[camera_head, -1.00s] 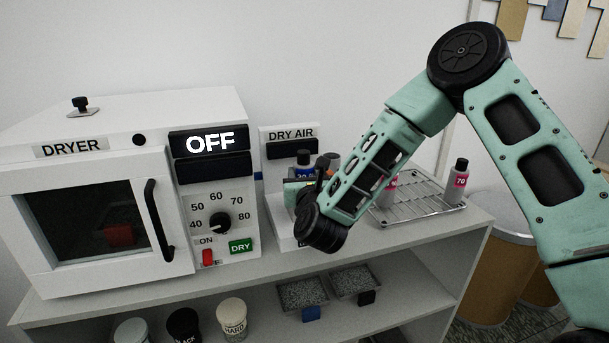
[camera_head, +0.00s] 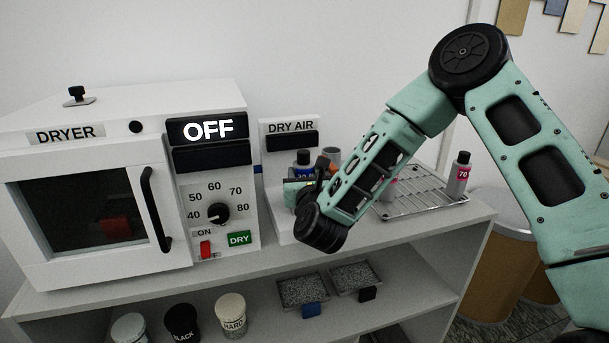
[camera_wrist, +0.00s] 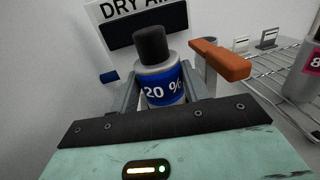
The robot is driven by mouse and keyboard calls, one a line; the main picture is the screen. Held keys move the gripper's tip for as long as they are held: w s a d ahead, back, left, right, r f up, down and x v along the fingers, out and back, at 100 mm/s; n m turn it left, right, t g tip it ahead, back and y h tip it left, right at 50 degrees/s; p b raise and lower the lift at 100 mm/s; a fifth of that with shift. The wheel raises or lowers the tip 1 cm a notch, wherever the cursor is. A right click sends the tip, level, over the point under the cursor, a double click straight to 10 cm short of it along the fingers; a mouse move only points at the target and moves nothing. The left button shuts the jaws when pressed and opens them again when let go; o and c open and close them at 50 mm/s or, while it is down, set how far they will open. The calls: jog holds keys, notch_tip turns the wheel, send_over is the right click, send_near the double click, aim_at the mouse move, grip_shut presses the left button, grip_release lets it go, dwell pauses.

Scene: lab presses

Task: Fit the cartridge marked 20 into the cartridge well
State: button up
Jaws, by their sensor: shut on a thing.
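The cartridge marked 20 (camera_wrist: 160,84) is a grey bottle with a black cap and a blue "20 %" label. My gripper (camera_wrist: 160,98) is shut on it, a finger on each side, and it stands about upright in the wrist view. In the head view the cartridge (camera_head: 304,171) shows in front of the DRY AIR unit (camera_head: 289,126), partly behind my wrist. The DRY AIR panel (camera_wrist: 145,30) is right behind it in the wrist view. The cartridge's lower end and the cartridge well are hidden, so I cannot tell whether it is seated.
An orange lever (camera_wrist: 222,60) on a grey post stands just right of the cartridge. A wire rack (camera_head: 425,192) farther right holds a pink-labelled cartridge marked 70 (camera_head: 461,176) and another pink-labelled one. The dryer (camera_head: 85,215), reading OFF, stands left. Jars and trays fill the lower shelf.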

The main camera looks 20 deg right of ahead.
jog(key=shift+f+b, duration=0.7)
jog(key=shift+f, duration=0.05)
jog(key=o, duration=1.2)
jog(key=shift+c, duration=0.2)
jog(key=s+a, duration=0.2)
jog(key=s, duration=1.5)
jog(key=shift+a+p, duration=0.4)
jog(key=shift+s, duration=0.1)
